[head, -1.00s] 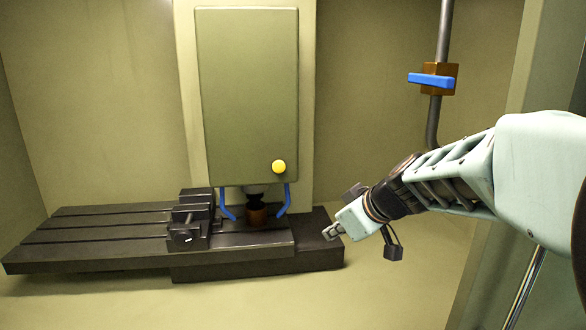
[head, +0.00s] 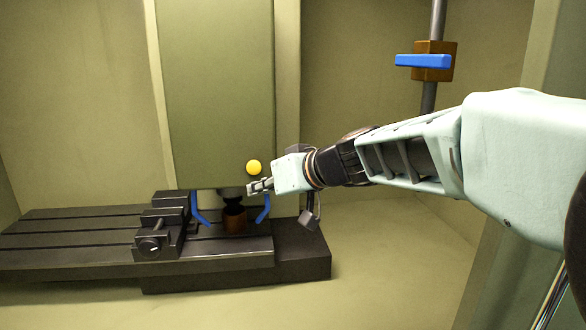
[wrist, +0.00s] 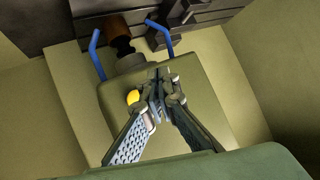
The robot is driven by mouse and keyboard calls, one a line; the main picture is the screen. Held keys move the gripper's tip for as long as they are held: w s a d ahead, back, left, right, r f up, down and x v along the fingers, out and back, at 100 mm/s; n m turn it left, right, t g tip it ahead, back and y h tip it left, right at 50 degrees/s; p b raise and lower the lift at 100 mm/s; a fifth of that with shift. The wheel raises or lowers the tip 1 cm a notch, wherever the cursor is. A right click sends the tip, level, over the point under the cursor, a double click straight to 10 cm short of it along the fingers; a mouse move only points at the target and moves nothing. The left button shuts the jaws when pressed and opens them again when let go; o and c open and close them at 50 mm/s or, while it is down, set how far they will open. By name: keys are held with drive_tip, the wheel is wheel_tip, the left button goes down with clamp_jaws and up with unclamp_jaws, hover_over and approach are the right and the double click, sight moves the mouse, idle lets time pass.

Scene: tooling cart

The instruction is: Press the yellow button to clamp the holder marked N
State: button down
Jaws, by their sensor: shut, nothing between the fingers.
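The yellow button (head: 254,167) is a round knob low on the right side of the green spindle head (head: 218,95). My gripper (head: 250,188) is shut and empty, just below the button in the head view. In the wrist view the button (wrist: 133,97) shows just left of my gripper (wrist: 160,88); whether they touch I cannot tell. Below the head is a dark spindle end with a brown cylindrical holder (head: 235,219) under it. No letter N is readable on it.
Two blue bent nozzles (head: 264,208) hang beside the spindle. A dark slotted table (head: 85,240) with a vise (head: 158,228) lies below. A brown valve with a blue handle (head: 423,61) is on a pipe at the right. Walls enclose the space.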

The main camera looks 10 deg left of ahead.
sight(254, 168)
drive_tip(key=shift+w, duration=0.1)
drive_tip(key=w+a+p, duration=0.2)
drive_tip(key=w+p, duration=0.2)
drive_tip(key=w, duration=0.4)
drive_tip(key=shift+w, duration=0.2)
drive_tip(key=shift+w+a, duration=0.1)
idle(1.3)
drive_tip(key=shift+w, duration=0.3)
